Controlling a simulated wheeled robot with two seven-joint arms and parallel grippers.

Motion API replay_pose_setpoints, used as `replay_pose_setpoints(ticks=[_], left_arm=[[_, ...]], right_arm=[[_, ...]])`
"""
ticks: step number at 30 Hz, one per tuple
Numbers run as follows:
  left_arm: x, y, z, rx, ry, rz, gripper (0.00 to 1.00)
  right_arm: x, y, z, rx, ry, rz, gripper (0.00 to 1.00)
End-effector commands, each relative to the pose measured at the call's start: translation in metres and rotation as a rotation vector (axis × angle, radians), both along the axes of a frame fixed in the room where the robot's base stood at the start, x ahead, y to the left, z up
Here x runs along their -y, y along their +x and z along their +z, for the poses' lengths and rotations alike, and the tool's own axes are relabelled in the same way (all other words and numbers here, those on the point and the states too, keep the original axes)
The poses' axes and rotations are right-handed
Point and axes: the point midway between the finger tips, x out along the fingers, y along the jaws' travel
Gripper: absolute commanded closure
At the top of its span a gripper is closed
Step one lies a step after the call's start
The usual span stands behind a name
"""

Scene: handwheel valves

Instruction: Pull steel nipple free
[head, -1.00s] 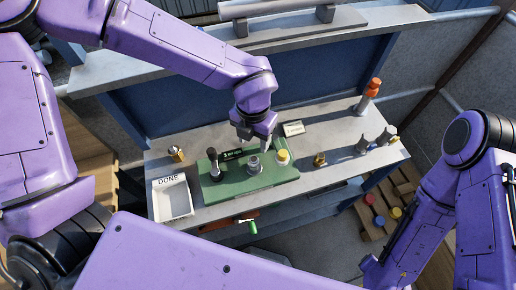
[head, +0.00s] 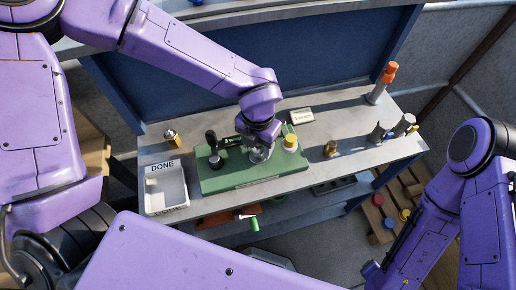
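The green fixture board (head: 222,181) lies on the grey workbench. A grey steel fitting, apparently the nipple (head: 257,157), stands in the middle of the board, partly hidden by my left gripper. My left gripper (head: 259,148) points down from above, with its fingertips at the fitting's top. I cannot tell whether the fingers are closed on it. On the board, a black-topped part (head: 212,150) stands to the left and a yellow-topped part (head: 290,143) to the right. My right arm is at the right edge; its gripper is out of view.
A brass fitting (head: 330,149), grey cylinders (head: 377,133) and an orange-topped post (head: 383,85) stand to the right. A small sign (head: 300,116) lies behind the board. A green handle (head: 253,223) projects at the front.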

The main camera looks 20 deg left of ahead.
Motion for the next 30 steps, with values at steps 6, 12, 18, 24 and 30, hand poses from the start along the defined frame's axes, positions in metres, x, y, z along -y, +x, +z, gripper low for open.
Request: replay_pose_setpoints(ticks=[6, 12, 18, 24, 30], left_arm=[[0.0, 0.0, 0.0, 0.0, 0.0, 0.0, 0.98], [0.0, 0.0, 0.001, 0.0, 0.0, 0.0, 0.98], [0.0, 0.0, 0.004, 0.0, 0.0, 0.0, 0.98], [0.0, 0.0, 0.004, 0.0, 0.0, 0.0, 0.98], [0.0, 0.0, 0.013, 0.0, 0.0, -0.001, 0.98]], right_arm=[[0.0, 0.0, 0.0, 0.0, 0.0, 0.0, 0.37], [0.0, 0.0, 0.0, 0.0, 0.0, 0.0, 0.37], [0.0, 0.0, 0.003, 0.0, 0.0, 0.0, 0.37], [0.0, 0.0, 0.004, 0.0, 0.0, 0.0, 0.37], [0.0, 0.0, 0.012, 0.0, 0.0, 0.0, 0.37]])
